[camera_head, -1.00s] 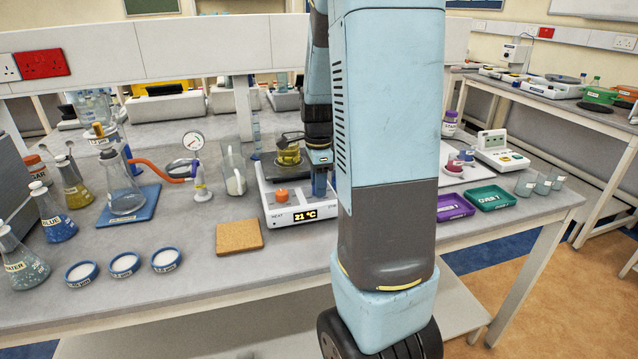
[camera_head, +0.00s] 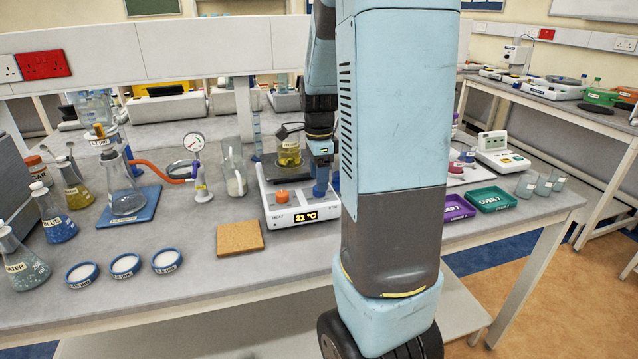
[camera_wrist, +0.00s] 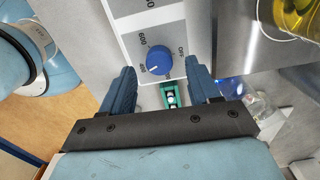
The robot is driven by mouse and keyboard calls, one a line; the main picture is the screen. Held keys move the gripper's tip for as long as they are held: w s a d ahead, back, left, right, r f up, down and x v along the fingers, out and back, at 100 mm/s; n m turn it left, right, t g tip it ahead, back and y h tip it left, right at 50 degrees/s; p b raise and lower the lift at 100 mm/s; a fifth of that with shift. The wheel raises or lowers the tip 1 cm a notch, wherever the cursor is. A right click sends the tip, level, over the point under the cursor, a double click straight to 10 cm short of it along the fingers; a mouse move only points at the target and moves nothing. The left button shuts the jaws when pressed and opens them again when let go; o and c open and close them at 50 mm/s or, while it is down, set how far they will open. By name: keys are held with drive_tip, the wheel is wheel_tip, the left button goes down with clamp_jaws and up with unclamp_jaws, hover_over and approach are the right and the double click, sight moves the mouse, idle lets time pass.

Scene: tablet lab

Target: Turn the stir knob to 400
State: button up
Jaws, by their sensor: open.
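The white hotplate stirrer (camera_head: 270,216) stands on the bench with a display reading 21 °C. Its orange heat knob (camera_head: 282,196) is at the front left. The blue stir knob (camera_wrist: 159,60) shows in the wrist view, with a white pointer mark at its lower left and OFF printed to its upper right. In the head view my gripper (camera_head: 321,180) hangs over the stirrer's right front and hides the knob.
A beaker of yellow liquid (camera_head: 289,154) stands on the hotplate, close behind my gripper. A cork mat (camera_head: 240,239) lies front left. Purple (camera_head: 458,207) and green (camera_head: 491,199) trays lie to the right. A glass jug (camera_head: 234,172) stands left of the stirrer.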

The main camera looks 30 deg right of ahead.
wheel_tip(320, 180, up, 11)
idle(0.4)
idle(0.4)
drive_tip(key=s+a+r+n+t, duration=0.2)
drive_tip(key=s+a+n, duration=0.6)
drive_tip(key=n, duration=0.3)
drive_tip(key=s+a+r+n+t, duration=0.1)
drive_tip(key=s+a+n+t, duration=0.2)
drive_tip(key=s+a+n, duration=0.5)
drive_tip(key=s+n, duration=0.1)
drive_tip(key=n, duration=0.1)
drive_tip(key=shift+s+r+n+t, duration=0.3)
drive_tip(key=shift+r+n, duration=0.1)
drive_tip(key=shift+a, duration=0.1)
drive_tip(key=shift+c, duration=0.2)
